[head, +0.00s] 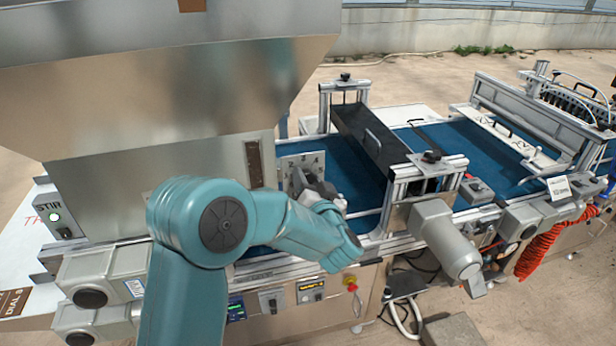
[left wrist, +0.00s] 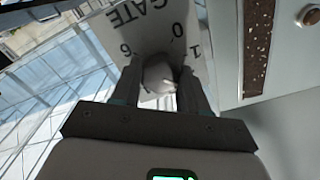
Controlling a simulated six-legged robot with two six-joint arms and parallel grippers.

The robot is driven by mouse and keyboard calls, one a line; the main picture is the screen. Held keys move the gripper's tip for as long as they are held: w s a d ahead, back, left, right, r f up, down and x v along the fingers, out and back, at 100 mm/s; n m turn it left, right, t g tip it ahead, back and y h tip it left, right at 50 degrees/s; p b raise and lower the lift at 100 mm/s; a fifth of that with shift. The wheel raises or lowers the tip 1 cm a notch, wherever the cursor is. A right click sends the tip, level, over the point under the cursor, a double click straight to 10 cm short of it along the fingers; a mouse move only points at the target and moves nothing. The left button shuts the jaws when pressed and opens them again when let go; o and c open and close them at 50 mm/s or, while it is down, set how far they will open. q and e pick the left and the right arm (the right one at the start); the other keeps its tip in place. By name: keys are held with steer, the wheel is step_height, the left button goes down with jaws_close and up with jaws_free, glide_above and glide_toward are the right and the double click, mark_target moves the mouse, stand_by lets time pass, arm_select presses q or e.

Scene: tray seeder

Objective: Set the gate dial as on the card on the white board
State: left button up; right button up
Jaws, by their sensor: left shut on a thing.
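The gate dial's pale plate (head: 303,162) stands at the front of the hopper in the head view. In the left wrist view the plate (left wrist: 124,30) reads GATE, with 6, 0 and 1 visible upside down. My left gripper (head: 318,188) is at the plate, shut on the round grey dial knob (left wrist: 158,74), with a finger on each side. Where the knob's pointer stands is hard to tell. The white board (head: 28,255) is at the far left, partly cut off; its brown card (head: 14,301) reads DIAL and a digit too small to be sure of. My right gripper is out of view.
The steel hopper (head: 165,90) rises just left of the dial. The blue conveyor belt (head: 455,145) runs to the right, under a black bar (head: 370,135) and metal frames. A grey motor (head: 440,235) juts out at the front. A STIR switch box (head: 58,218) is at left.

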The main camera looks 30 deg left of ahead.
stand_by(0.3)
arm_select(q)
steer(key=o, duration=1.1)
steer(key=shift+c, duration=0.2)
steer(key=shift+s+d+f, duration=0.1)
steer(key=shift+s+d, duration=0.1)
steer(key=shift+d, duration=0.1)
steer(key=b+v, duration=0.4)
steer(key=v, duration=1.1)
steer(key=shift+s+d, duration=0.2)
steer(key=shift+d, duration=0.05)
